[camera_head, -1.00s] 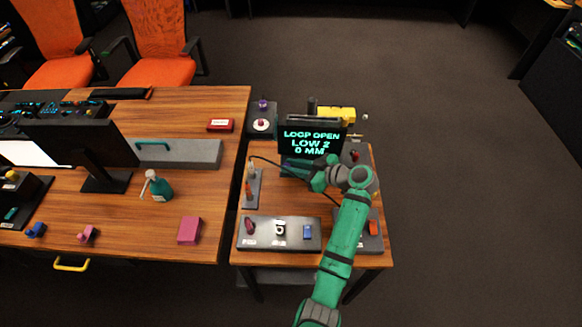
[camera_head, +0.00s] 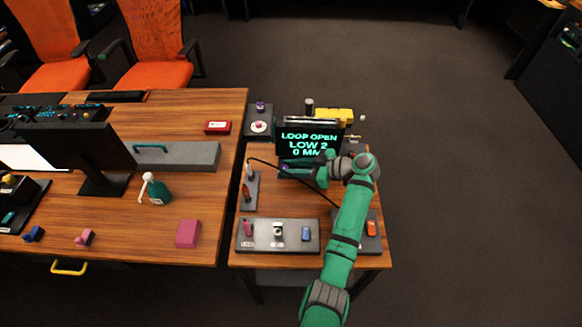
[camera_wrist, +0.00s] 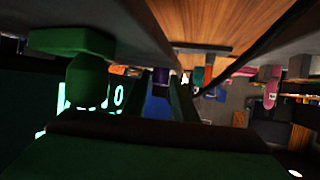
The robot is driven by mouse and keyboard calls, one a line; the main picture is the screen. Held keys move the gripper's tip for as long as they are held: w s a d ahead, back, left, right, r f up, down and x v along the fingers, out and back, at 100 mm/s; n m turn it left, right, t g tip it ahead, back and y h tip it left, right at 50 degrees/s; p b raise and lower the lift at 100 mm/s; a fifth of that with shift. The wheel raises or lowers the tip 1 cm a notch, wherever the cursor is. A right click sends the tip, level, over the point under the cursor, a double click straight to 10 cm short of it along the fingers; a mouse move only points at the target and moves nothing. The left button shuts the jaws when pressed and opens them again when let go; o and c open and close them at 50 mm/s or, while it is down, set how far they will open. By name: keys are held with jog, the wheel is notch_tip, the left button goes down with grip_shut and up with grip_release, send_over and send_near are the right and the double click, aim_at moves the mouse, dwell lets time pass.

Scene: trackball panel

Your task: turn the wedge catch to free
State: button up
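The front panel (camera_head: 262,247) carries a pink knob (camera_head: 248,229), a white-and-dark piece (camera_head: 278,230) and a blue block (camera_head: 306,233). I cannot tell which fitting is the wedge catch. My gripper (camera_head: 284,168) points left just below the screen, away from the front panel. In the wrist view my gripper's fingers (camera_wrist: 164,95) look apart, with a dark blue shape (camera_wrist: 157,107) showing between them. I cannot tell whether they touch it. The screen (camera_head: 310,143) reads LOOP OPEN, LOW 2, 0 MM.
A black cable (camera_head: 295,178) arcs past my gripper. A side panel (camera_head: 371,243) with an orange piece is partly behind my arm. Bare wood (camera_head: 285,200) lies mid-table.

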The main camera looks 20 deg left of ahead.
jog(key=shift+o, duration=0.9)
jog(key=shift+d+r, duration=0.15)
jog(key=shift+d, duration=0.05)
jog(key=v, duration=1)
jog(key=shift+d, duration=0.2)
jog(key=shift+s, duration=0.1)
